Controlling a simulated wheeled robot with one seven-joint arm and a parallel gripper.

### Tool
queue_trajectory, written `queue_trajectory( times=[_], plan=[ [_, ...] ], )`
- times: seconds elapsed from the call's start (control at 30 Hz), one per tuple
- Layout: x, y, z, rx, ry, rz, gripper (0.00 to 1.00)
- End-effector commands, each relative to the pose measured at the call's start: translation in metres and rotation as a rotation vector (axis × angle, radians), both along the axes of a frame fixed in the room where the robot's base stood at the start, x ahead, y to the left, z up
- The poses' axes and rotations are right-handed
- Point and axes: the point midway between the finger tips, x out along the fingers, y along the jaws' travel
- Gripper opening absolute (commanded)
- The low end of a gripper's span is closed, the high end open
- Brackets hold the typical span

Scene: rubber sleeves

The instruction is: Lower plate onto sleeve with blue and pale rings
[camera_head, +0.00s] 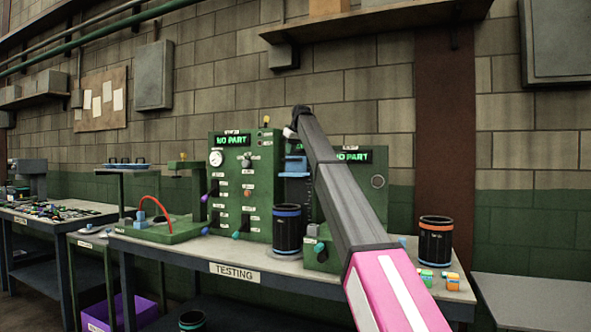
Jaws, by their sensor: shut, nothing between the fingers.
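A blue plate-like part (296,163) is on the dark upright of the right-hand test station, partly hidden by my arm. Below it, a black cylinder with a blue rim (287,230) stands on the bench. I cannot tell whether a sleeve with blue and pale rings is under the plate. My arm reaches from the lower right up to the station. Its far end is in front of the panels, and my gripper does not show clearly; it seems hidden behind the arm.
The testing bench (222,270) carries a green panel (236,190) reading NO PART and a left fixture with a red hose (155,205). A black cylinder with an orange rim (436,243) stands at right, near small coloured pieces (452,282). A purple bin (120,312) is below.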

Motion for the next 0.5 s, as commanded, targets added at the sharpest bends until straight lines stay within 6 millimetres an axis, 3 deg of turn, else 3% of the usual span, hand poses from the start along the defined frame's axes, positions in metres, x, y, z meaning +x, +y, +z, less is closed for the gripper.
queue_trajectory(
  times=[0.5],
  plan=[
    [0.000,0.000,-0.019,0.000,0.000,0.000,0.00]
  ],
)
